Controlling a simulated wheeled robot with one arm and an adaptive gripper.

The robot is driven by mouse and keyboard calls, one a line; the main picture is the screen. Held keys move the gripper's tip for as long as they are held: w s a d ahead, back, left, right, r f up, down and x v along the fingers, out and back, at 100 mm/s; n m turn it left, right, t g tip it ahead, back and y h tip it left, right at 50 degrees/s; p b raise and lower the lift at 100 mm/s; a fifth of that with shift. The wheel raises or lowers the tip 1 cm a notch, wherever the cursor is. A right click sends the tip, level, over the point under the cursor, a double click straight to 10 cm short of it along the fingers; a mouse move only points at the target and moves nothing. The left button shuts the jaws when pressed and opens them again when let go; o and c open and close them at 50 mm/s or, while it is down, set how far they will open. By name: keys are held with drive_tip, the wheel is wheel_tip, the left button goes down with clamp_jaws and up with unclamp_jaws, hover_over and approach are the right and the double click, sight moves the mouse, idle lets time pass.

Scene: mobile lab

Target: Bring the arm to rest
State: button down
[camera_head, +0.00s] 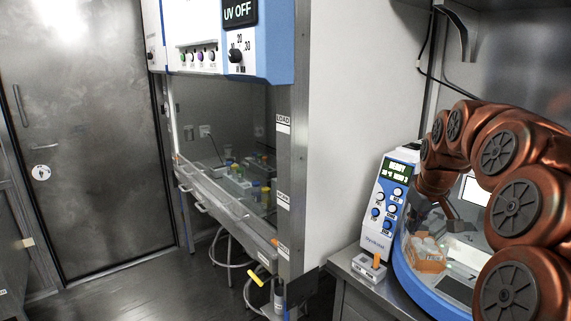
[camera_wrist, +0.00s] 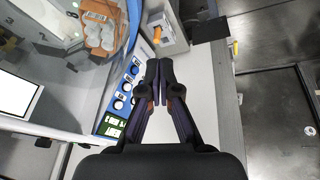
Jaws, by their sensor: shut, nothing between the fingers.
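My arm is the copper-coloured chain of links at the right of the head view. It arches over the blue-rimmed bench machine (camera_head: 405,268). My gripper (camera_head: 432,218) hangs from its end in front of the machine's clear cover, and its fingertips are small and dark there. In the wrist view my gripper (camera_wrist: 159,62) points up the picture with its two fingers together. It is empty. The machine's button panel (camera_wrist: 122,90) lies just left of the fingers, and the metal bench edge (camera_wrist: 228,110) runs to their right.
A small grey box with an orange lever (camera_head: 372,268) stands on the bench. A fume cabinet (camera_head: 235,140) stands left, with bottles inside. The floor (camera_head: 150,295) before the metal door (camera_head: 85,130) is clear.

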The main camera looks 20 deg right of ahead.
drive_tip(key=s+a+f+n+g+y, duration=0.1)
drive_tip(key=s+a+f, duration=0.1)
drive_tip(key=a, duration=0.5)
drive_tip(key=s+a+f, duration=0.2)
drive_tip(key=s+a, duration=0.1)
drive_tip(key=a, duration=0.5)
drive_tip(key=s+a+f+n+g+y, duration=0.1)
drive_tip(key=s+a+f, duration=0.1)
drive_tip(key=a, duration=0.5)
drive_tip(key=s+a+f+g, duration=0.1)
drive_tip(key=s+a+f, duration=0.3)
drive_tip(key=s, duration=0.5)
drive_tip(key=s+a+f+g, duration=0.2)
drive_tip(key=s+a, duration=0.4)
drive_tip(key=s, duration=0.4)
drive_tip(key=shift+a+f+m+g, duration=0.2)
drive_tip(key=shift+f+m+g, duration=0.15)
drive_tip(key=shift+f, duration=0.55)
